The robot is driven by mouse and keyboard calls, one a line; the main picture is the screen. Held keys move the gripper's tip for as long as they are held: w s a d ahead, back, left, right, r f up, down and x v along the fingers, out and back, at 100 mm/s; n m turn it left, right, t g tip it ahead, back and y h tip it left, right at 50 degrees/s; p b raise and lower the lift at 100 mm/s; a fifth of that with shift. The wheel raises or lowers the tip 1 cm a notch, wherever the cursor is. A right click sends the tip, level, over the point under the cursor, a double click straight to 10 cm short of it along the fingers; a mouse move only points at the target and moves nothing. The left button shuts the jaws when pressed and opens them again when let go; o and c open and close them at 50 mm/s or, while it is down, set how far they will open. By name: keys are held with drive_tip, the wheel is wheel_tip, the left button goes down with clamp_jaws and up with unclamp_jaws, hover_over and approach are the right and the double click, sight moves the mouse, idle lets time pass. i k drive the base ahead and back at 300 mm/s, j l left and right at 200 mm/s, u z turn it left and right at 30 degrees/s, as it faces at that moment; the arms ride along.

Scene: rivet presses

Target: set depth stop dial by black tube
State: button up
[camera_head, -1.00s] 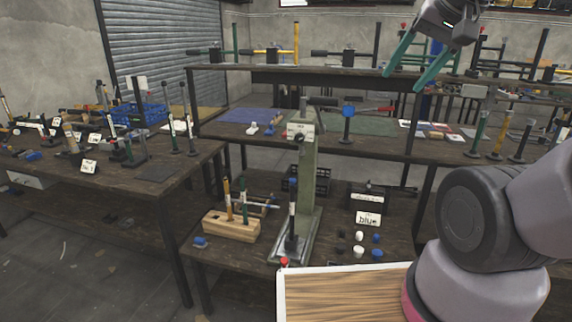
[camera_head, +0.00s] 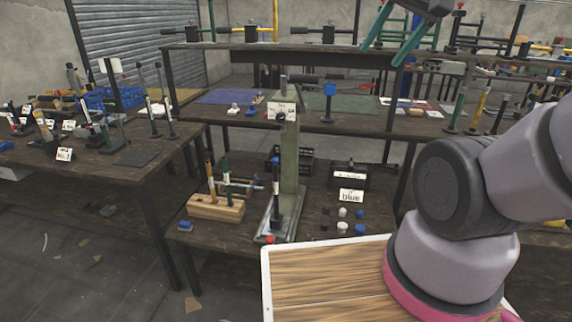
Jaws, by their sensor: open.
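A grey-green rivet press (camera_head: 289,155) stands upright on the lower bench in the middle of the head view. It has a white label (camera_head: 281,108) near its top and a black lever (camera_head: 303,78) pointing right. A small dark round part (camera_head: 282,116) shows by the label; I cannot tell if it is the depth stop dial. A dark upright rod with a white band (camera_head: 275,195) stands at the press's foot; I cannot tell which part is the black tube.
A wooden block with tools (camera_head: 215,207) sits left of the press. A "blue" sign (camera_head: 351,196) and several small black, white and blue caps (camera_head: 343,212) lie to its right. A shelf (camera_head: 330,58) spans behind. Another cluttered bench (camera_head: 135,157) stands at left.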

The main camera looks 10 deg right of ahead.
sight(281, 117)
drive_tip(key=j+z, duration=0.3)
drive_tip(key=j, duration=0.65)
drive_tip(key=j+z, duration=0.3)
drive_tip(key=j, duration=0.7)
